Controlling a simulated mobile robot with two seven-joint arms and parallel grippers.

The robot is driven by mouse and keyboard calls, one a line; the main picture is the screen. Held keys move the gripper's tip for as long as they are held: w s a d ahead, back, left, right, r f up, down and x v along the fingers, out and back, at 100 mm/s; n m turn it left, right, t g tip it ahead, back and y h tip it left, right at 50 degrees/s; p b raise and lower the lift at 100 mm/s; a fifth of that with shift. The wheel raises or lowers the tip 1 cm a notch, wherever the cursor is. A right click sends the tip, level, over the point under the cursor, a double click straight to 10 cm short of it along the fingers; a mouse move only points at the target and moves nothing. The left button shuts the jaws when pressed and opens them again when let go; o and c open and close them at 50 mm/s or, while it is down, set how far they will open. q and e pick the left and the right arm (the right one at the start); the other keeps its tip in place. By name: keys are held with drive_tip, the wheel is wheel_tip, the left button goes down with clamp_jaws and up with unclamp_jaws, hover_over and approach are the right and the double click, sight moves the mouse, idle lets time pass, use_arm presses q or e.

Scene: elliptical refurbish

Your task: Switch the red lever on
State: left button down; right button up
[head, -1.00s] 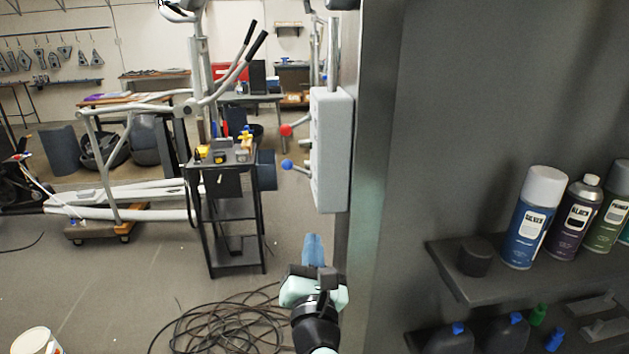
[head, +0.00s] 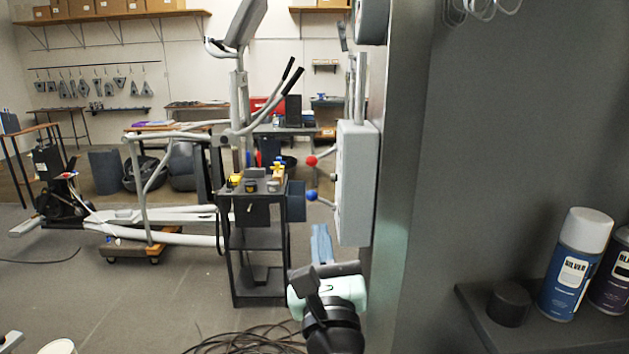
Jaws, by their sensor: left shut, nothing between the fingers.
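The red lever's ball knob (head: 311,161) sticks out to the left from the grey wall box (head: 356,185), on its upper part. A blue ball knob (head: 311,196) on a similar metal arm sits below it. My left gripper (head: 321,243) is in the lower middle, below the blue knob and left of the box's lower end. Its blue fingers point up and are shut with nothing between them. It appears apart from both knobs. My right gripper is not in view.
A grey pillar (head: 401,180) stands right of the box. A dark shelf (head: 540,340) with spray cans (head: 575,265) is at the right. A black cart (head: 258,240) with small items stands behind the levers, beside an elliptical machine (head: 150,215). Cables (head: 245,343) lie on the floor.

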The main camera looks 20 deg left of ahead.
sight(323, 156)
use_arm(q)
drive_tip(key=w+a+r+p, duration=0.3)
drive_tip(key=w+r, duration=0.3)
drive_tip(key=w, duration=0.2)
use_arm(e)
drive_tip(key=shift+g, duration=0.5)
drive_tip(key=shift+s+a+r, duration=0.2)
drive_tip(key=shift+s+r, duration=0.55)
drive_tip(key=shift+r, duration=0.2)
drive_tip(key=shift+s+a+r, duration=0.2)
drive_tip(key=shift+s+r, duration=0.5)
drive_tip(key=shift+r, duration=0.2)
